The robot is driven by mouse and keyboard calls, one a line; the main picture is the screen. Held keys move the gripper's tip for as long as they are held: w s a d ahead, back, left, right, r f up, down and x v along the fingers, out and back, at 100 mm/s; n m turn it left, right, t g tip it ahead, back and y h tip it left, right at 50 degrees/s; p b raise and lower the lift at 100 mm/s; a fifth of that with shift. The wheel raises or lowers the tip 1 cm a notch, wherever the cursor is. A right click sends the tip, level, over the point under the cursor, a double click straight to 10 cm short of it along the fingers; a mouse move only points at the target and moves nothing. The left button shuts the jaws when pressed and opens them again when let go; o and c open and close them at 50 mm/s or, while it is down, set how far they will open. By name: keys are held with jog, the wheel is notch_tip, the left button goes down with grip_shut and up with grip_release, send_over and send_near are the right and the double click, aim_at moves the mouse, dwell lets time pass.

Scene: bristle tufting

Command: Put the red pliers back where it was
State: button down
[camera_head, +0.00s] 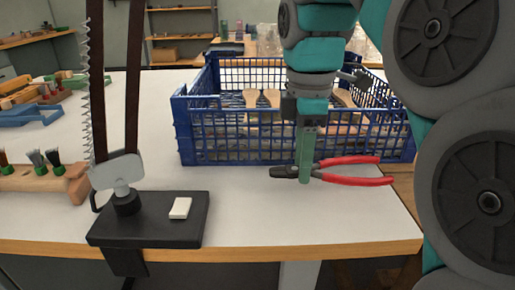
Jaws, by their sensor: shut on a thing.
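The red pliers (352,179) have dark jaws pointing left and red handles spread toward the right. My gripper (306,176) comes down from above in front of the blue crate and is shut on the pliers near their pivot. The green fingers cover part of the pliers' middle. The pliers are near the front right of the white table (270,217); I cannot tell whether they touch the top or hang just above it.
A blue crate (235,157) with wooden brushes stands right behind the pliers. A black clamp base (150,228) with a white block (180,208) is at front left. A wooden block with brush tufts (40,178) lies further left. The table front between clamp and pliers is clear.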

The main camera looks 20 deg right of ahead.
aim_at(295, 183)
jog(key=w, duration=0.2)
jog(key=shift+w+d, duration=0.2)
jog(key=shift+w, duration=0.15)
jog(key=shift+f, duration=1.85)
jog(key=shift+f, duration=0.15)
jog(key=shift+c, duration=2.1)
grip_release()
notch_tip(295, 183, up, 8)
jog(key=p, duration=0.3)
jog(key=shift+f, duration=0.1)
